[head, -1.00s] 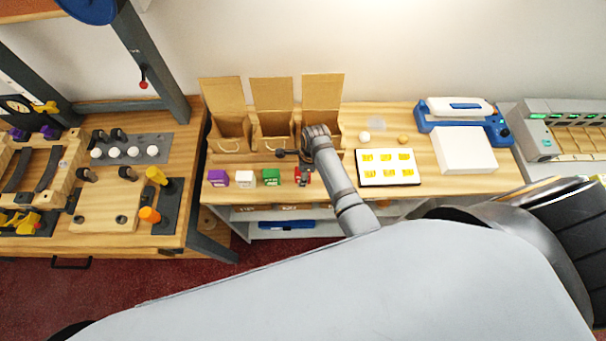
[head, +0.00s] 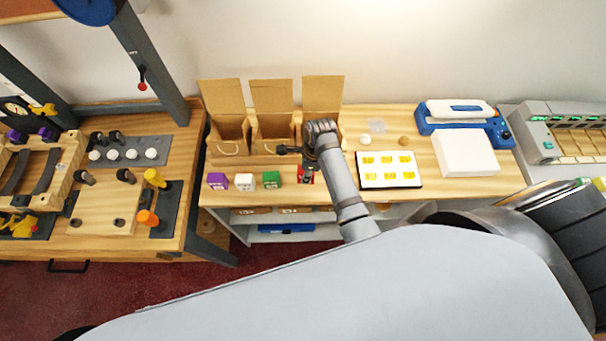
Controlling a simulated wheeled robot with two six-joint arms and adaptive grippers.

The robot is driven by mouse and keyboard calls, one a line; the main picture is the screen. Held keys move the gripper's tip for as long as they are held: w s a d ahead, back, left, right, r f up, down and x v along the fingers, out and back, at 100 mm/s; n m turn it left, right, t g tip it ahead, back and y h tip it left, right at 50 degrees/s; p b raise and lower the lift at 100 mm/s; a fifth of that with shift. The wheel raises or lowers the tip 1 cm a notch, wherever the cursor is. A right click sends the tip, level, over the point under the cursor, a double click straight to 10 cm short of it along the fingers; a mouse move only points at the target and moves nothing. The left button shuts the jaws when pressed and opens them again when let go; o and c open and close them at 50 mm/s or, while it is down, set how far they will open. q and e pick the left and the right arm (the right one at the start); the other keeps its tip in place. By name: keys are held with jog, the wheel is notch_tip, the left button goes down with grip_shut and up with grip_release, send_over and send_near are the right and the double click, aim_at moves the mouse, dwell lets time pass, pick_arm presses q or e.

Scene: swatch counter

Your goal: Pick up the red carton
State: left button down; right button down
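The red carton (head: 300,174) stands at the front of the wooden counter, at the right end of a row of small cartons. Only slivers of red show, as my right gripper (head: 307,180) covers most of it from above. The gripper points down at the carton. Its fingertips are too small and dark to tell if they are open or shut, or touching the carton. My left gripper is not in view.
A green carton (head: 271,180), a white carton (head: 244,182) and a purple carton (head: 217,181) stand left of the red one. Open cardboard boxes (head: 272,133) stand behind. A card with yellow swatches (head: 389,184) lies to the right.

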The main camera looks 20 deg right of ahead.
jog(key=s+d+r+b, duration=0.3)
jog(key=s+r, duration=0.5)
jog(key=s, duration=0.4)
jog(key=shift+d, duration=0.4)
